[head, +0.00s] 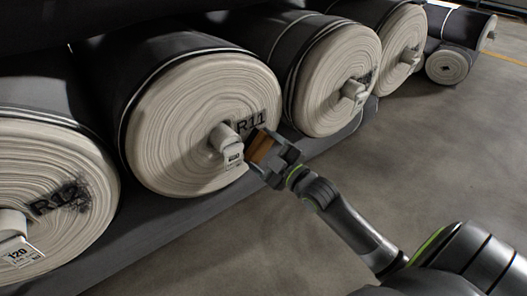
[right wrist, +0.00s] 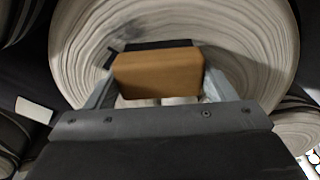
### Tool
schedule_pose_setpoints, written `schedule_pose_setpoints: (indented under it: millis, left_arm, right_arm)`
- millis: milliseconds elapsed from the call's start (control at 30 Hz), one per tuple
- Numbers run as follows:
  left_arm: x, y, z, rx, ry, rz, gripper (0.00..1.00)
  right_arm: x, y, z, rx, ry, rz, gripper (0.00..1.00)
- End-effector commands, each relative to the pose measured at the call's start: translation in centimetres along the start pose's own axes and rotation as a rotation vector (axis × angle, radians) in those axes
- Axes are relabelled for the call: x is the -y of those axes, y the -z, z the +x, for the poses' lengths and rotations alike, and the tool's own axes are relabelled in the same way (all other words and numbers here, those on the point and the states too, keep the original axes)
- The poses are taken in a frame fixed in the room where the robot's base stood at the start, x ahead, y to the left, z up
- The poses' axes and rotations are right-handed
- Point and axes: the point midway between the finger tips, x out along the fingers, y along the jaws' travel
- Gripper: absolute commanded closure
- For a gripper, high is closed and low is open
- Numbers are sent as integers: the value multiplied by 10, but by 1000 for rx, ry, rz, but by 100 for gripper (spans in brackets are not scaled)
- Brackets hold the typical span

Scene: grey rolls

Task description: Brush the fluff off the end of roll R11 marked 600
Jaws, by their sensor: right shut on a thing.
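Roll R11 (head: 175,130) has a pale, ringed end with "R11" printed right of its core. A white tag (head: 233,158) hangs at the core; its number is too small to read. My right gripper (head: 272,158) is shut on a brush with a brown wooden block (head: 262,149), just right of the tag, at the roll's lower right. In the right wrist view the brown block (right wrist: 158,73) sits between the fingers, its dark edge (right wrist: 155,45) towards the pale roll end (right wrist: 240,35). A dark smear (right wrist: 127,35) shows beside it. Contact is unclear. My left gripper is out of view.
Roll R12 (head: 90,157) is at the left, with dark fluff (head: 75,195) over its marking and a tag reading 120 (head: 20,255). More rolls (head: 335,85) stand to the right in the row. The grey floor (head: 430,140) in front is clear.

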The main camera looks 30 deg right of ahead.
Motion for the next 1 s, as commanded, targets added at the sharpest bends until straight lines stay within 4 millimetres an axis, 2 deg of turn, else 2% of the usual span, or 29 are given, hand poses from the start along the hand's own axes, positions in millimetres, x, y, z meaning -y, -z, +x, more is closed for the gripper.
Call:
schedule_pose_setpoints:
  millis: [633,1000]
  left_arm:
    - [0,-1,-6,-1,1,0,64]
    - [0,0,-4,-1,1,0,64]
  right_arm:
    - [-2,-2,10,0,0,-1,41]
    - [-23,-24,6,1,1,-3,41]
